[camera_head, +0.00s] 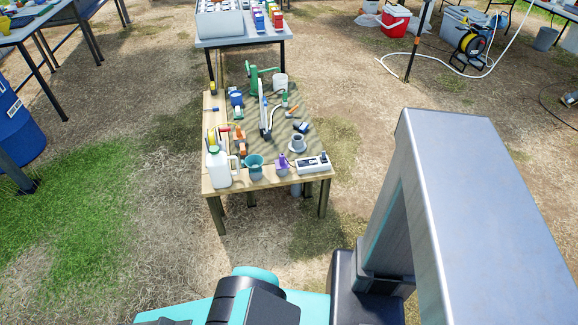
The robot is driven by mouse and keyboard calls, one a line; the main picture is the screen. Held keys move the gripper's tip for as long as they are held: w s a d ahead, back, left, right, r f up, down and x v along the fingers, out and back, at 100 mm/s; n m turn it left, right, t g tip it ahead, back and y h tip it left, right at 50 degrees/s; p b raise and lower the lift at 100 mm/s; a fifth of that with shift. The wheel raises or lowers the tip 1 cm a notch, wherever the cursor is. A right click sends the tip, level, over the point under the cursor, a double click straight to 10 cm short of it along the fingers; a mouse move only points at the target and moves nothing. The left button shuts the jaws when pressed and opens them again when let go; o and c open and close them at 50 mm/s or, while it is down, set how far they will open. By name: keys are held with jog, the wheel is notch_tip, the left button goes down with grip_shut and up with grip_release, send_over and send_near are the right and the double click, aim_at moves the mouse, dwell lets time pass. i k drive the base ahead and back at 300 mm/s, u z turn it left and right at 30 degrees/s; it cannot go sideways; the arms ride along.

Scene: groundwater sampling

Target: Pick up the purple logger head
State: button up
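A small purple object (282,160), which looks like the purple logger head, stands near the front edge of the wooden table (270,184). It is between a teal funnel-like cup (255,161) on its left and a white box with dark markings (312,163) on its right. It is small in this view, so its fine shape cannot be told. My gripper cannot be made out; only parts of my arm show at the bottom and right, well in front of the table.
A white jug (218,167) stands at the table's front left corner. A grey cup (298,143) sits behind the purple object. A second table (245,41) stands behind. A blue barrel (16,125) is at far left. Open ground lies left of the table.

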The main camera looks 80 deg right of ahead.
aim_at(281, 164)
jog(key=z, duration=0.7)
jog(key=i, duration=0.85)
jog(key=z, duration=0.4)
